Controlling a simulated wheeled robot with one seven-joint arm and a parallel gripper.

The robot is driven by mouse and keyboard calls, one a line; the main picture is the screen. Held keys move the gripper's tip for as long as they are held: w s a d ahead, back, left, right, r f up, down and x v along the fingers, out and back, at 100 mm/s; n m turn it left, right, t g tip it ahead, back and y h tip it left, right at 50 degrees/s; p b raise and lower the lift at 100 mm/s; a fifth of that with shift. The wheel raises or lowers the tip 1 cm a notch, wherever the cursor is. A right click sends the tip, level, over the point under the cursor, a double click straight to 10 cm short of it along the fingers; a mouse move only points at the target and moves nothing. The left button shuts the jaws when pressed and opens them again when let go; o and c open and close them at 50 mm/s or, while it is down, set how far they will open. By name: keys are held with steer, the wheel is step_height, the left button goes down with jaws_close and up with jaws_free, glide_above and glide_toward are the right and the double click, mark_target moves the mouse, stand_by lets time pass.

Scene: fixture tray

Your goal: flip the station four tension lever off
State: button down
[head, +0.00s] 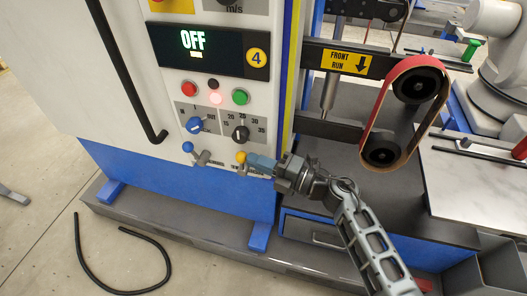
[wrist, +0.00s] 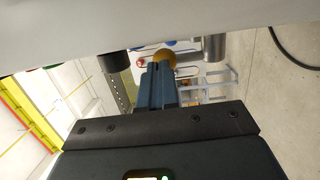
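The station four panel has two ball-ended levers on its lower part. One has a yellow-orange ball (head: 241,157) and the other a blue ball (head: 188,147). The labels beside them are too small to read, so I cannot tell from text which is the tension lever. My gripper (head: 259,163) reaches in from the right, its blue fingers at the yellow-orange ball. In the wrist view the fingers (wrist: 161,85) lie close together, with the orange ball (wrist: 165,57) just beyond their tips. It looks touching or nearly so; the contact itself is hidden.
The display (head: 205,45) reads OFF beside a yellow 4. Red (head: 188,88) and green (head: 240,97) buttons and blue (head: 194,125) and black (head: 240,134) knobs sit above the levers. A sanding belt (head: 405,110) stands right. A black hose (head: 120,290) lies on the floor.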

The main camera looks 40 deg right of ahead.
mark_target(241, 156)
steer(key=shift+w+a+r+p, duration=0.4)
steer(key=shift+w+a+p, duration=0.3)
steer(key=shift+w, duration=0.15)
steer(key=shift+w+a+r+p, duration=0.4)
steer(key=shift+w+a+p, duration=0.15)
steer(key=shift+w+p, duration=0.2)
steer(key=shift+w, duration=0.15)
steer(key=v, duration=0.7)
steer(key=shift+s+b, duration=0.4)
steer(key=shift+b, duration=0.05)
steer(key=shift+d, duration=0.1)
steer(key=s+a+r+m+h, duration=0.2)
steer(key=s+r+m, duration=0.2)
steer(key=s+m, duration=0.3)
steer(key=s+a+r+m+g+h, duration=0.1)
steer(key=s+a+r+m+h, duration=0.1)
steer(key=s+m, duration=0.6)
steer(key=s+a+r+m+h, duration=0.2)
steer(key=s+r+m+h, duration=0.2)
steer(key=s, duration=1.3)
step_height(241, 156, up, 3)
steer(key=m, duration=0.4)
steer(key=shift+s+f+g, duration=0.2)
steer(key=shift+s+g, duration=0.1)
